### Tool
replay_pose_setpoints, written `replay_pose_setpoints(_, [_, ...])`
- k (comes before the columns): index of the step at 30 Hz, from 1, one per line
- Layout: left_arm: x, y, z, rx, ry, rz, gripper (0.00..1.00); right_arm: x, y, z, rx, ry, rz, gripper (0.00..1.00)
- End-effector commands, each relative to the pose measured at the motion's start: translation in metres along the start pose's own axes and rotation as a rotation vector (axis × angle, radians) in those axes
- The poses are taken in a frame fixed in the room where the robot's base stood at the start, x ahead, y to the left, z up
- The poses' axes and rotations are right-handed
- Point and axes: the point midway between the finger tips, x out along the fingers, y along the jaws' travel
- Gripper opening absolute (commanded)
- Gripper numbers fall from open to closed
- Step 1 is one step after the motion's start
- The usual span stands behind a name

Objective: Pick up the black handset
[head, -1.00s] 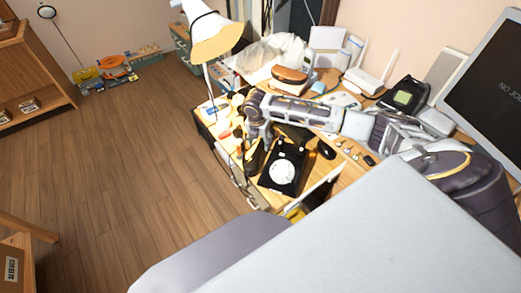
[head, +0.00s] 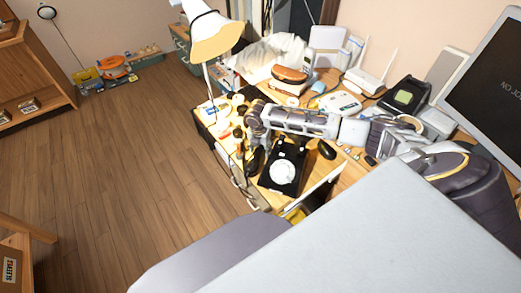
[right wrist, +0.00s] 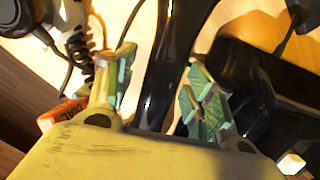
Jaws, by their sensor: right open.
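The black handset (right wrist: 172,62) lies lengthwise between the spread, green-padded fingers of my right gripper (right wrist: 160,92) in the right wrist view. The gripper is open, with visible room on the finger sides; I cannot tell whether a pad touches the handset. In the head view my right gripper (head: 254,146) points down over the handset (head: 252,163), partly hiding it. The handset is off its cradle, left of the black phone base (head: 293,160) with its white dial (head: 283,174). The base also shows at the right in the wrist view (right wrist: 262,95). My left gripper is out of view.
A black coiled cord (right wrist: 82,48) and an orange item (right wrist: 62,113) lie left of the fingers. A black mouse (head: 326,149) is right of the phone. A lamp (head: 211,38) stands behind; the desk is crowded, with the floor (head: 120,150) open to the left.

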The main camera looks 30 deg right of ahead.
Motion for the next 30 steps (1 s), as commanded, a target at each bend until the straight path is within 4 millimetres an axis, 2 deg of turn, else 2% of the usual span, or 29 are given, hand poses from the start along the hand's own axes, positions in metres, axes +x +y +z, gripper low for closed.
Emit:
replay_pose_setpoints(7, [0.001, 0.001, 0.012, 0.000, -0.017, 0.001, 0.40, 0.000, 0.000, 0.000, 0.000, 0.000, 0.000, 0.52])
replay_pose_setpoints(19, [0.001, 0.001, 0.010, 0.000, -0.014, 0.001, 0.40, 0.000, 0.000, 0.000, 0.000, 0.000, 0.000, 0.01])
replay_pose_setpoints(30, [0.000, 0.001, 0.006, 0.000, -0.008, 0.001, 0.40, -0.003, 0.001, 0.001, 0.001, -0.001, 0.002, 0.00])
